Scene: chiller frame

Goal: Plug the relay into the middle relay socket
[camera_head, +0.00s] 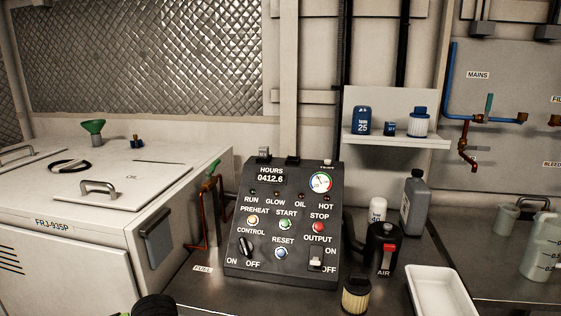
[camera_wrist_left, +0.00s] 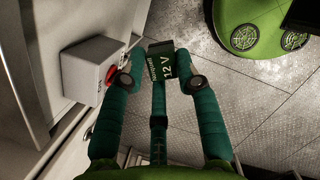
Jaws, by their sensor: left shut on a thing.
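My left gripper (camera_wrist_left: 161,80) has dark green fingers and is shut on the relay (camera_wrist_left: 160,50), a small dark block marked 12 V, seen in the left wrist view. It is held over the floor, away from the panel. In the head view the dark sloping control panel (camera_head: 286,225) stands on the bench. Along its top edge are a pale upright piece (camera_head: 263,153), a black block in the middle (camera_head: 292,160) and a small piece at the right (camera_head: 327,163). They are too small to tell which is a socket. My right gripper is in neither view.
A white cabinet (camera_head: 75,235) stands left of the panel, with a copper pipe (camera_head: 203,225) between. Right of it are a black AIR canister (camera_head: 382,245), a small filter (camera_head: 356,295) and a white tray (camera_head: 440,290).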

